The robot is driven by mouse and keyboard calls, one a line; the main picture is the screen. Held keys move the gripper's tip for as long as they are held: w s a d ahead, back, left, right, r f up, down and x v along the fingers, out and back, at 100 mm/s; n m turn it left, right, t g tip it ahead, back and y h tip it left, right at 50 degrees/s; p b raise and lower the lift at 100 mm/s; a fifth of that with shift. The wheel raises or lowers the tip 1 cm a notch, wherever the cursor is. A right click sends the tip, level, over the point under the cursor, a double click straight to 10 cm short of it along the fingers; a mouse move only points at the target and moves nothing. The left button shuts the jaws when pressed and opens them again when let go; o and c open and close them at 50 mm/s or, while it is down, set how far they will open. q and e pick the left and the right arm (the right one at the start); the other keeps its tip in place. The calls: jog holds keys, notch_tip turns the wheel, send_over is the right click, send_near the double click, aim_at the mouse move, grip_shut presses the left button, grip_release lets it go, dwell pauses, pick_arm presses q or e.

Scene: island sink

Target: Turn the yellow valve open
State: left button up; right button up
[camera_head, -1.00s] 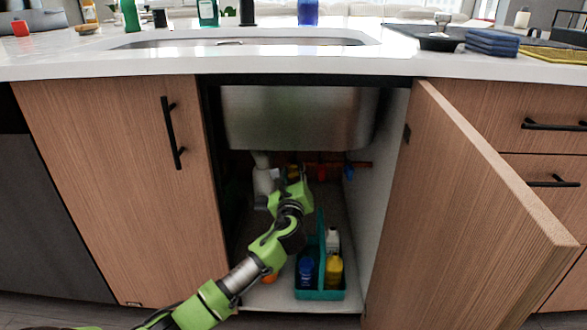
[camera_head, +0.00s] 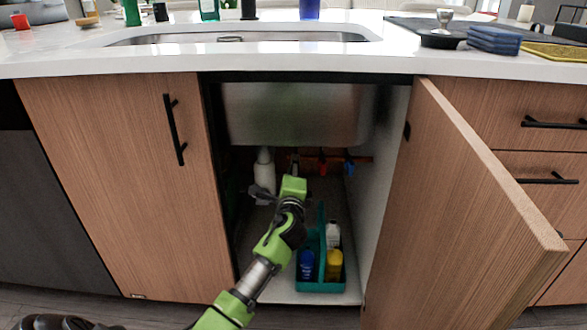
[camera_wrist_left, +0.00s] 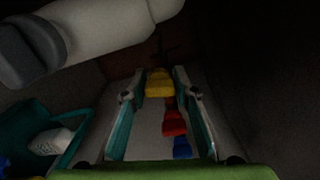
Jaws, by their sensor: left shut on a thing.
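The yellow valve (camera_wrist_left: 159,84) shows in the left wrist view between the tips of my left gripper (camera_wrist_left: 164,80). The gripper is shut on it. In the head view my left gripper (camera_head: 295,162) reaches into the open cabinet under the sink, and the yellow valve is hidden there behind the gripper. In the head view the red valve (camera_head: 322,166) and blue valve (camera_head: 349,168) are right of my gripper. My right gripper is not in view.
A white drain pipe (camera_head: 264,175) hangs left of my gripper, below the steel sink basin (camera_head: 295,115). A teal caddy (camera_head: 320,287) with bottles stands on the cabinet floor right of my arm. The open cabinet door (camera_head: 455,200) bounds the right side.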

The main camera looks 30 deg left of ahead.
pick_arm(q)
jog(key=shift+f+n, duration=0.15)
jog(key=shift+n, duration=0.95)
jog(key=o, duration=1.1)
jog(key=shift+s, duration=0.1)
jog(key=v, duration=1.2)
